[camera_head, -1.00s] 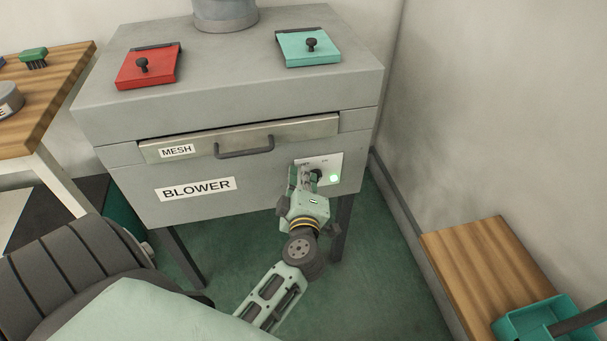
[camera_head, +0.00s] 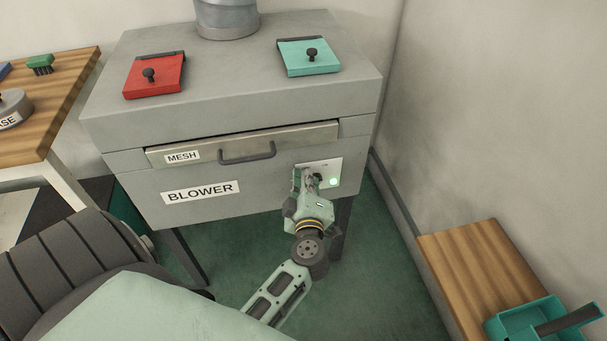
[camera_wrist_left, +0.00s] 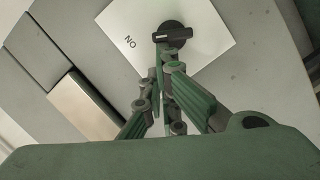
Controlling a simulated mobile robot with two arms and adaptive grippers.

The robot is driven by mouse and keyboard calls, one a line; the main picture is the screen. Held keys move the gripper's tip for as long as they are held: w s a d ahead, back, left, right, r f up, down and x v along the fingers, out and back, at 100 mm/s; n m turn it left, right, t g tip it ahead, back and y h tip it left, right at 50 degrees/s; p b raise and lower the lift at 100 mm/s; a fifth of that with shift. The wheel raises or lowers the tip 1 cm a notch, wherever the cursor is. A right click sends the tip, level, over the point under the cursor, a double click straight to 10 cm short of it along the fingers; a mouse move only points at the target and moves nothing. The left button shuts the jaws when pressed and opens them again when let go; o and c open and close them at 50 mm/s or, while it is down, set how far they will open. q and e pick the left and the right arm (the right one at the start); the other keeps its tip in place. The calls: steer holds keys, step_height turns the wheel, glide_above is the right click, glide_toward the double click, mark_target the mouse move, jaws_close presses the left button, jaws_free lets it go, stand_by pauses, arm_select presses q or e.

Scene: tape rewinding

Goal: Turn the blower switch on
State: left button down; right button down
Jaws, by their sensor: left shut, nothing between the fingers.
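The blower (camera_head: 245,215) is a grey cabinet with a "BLOWER" label. Its white switch plate (camera_head: 333,167) is at the front right, with a lit green light (camera_head: 333,182). A black rotary knob (camera_wrist_left: 174,34) shows on the plate in the left wrist view. Its white mark points toward the "ON" lettering (camera_wrist_left: 130,42). My left gripper (camera_head: 304,176) is in front of the plate, with shut, empty fingers. In the left wrist view its fingertips (camera_wrist_left: 168,52) are at the knob's edge; I cannot tell whether they touch. The gripper hides part of the plate.
A mesh drawer (camera_head: 305,139) with a dark handle is above the switch. Red (camera_head: 153,78) and teal (camera_head: 309,58) lids lie on top of the cabinet. A wooden table (camera_head: 60,115) is at left. A wooden surface with a teal tray (camera_head: 515,322) is at lower right.

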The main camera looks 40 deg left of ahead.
arm_select(q)
steer(key=shift+d, duration=0.3)
steer(key=v, duration=0.7)
steer(key=shift+s, duration=0.2)
